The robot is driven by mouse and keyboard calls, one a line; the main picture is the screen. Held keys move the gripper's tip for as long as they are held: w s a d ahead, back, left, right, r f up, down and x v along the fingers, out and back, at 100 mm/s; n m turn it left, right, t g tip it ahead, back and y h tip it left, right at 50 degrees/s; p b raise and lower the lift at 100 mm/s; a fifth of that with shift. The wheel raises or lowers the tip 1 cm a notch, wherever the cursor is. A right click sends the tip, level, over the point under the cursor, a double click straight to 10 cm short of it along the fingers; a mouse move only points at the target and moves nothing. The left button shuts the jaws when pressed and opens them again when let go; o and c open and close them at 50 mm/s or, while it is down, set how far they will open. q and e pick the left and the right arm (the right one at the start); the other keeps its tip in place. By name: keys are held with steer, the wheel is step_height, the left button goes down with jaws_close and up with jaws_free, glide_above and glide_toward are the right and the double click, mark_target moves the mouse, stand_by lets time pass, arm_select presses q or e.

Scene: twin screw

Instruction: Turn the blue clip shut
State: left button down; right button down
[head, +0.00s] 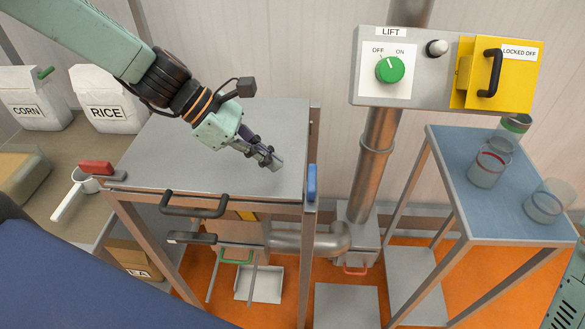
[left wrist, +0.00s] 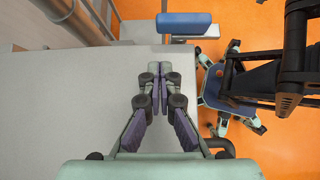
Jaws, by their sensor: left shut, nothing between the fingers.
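The blue clip (head: 311,183) is on the right edge of the grey lid (head: 215,165), near its front right corner. It stands upright along that edge in the head view. In the left wrist view the blue clip (left wrist: 184,22) lies beyond the lid's edge, ahead and slightly right of my fingertips. My left gripper (head: 274,163) is shut and empty above the lid, to the left of the clip and apart from it. Its closed fingers also show in the left wrist view (left wrist: 160,88). My right gripper is not in view.
A red clip (head: 96,168) is at the lid's left edge. A black handle (head: 193,205) is on the front. A lift panel (head: 400,70) stands behind right. A blue-topped table (head: 470,190) with jars is at right. The lid top is clear.

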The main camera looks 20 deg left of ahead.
mark_target(311, 188)
arm_select(q)
steer(key=shift+d+f+b, duration=0.3)
steer(key=shift+d+f, duration=0.05)
steer(key=shift+f, duration=0.05)
steer(key=shift+w+d+b, duration=0.3)
steer(key=shift+d+b, duration=0.25)
steer(key=shift+d, duration=0.15)
steer(key=shift+w+d+r+b, duration=0.1)
steer(key=shift+w+d+b, duration=0.1)
steer(key=shift+d, duration=0.3)
steer(key=shift+w+d+r+b, duration=0.1)
steer(key=shift+d+b, duration=0.1)
steer(key=shift+d, duration=0.3)
steer(key=shift+d+r, duration=0.1)
steer(key=shift+w+m+g+p, duration=0.15)
steer(key=shift+m+g+p, duration=0.15)
steer(key=shift+m+p, duration=0.15)
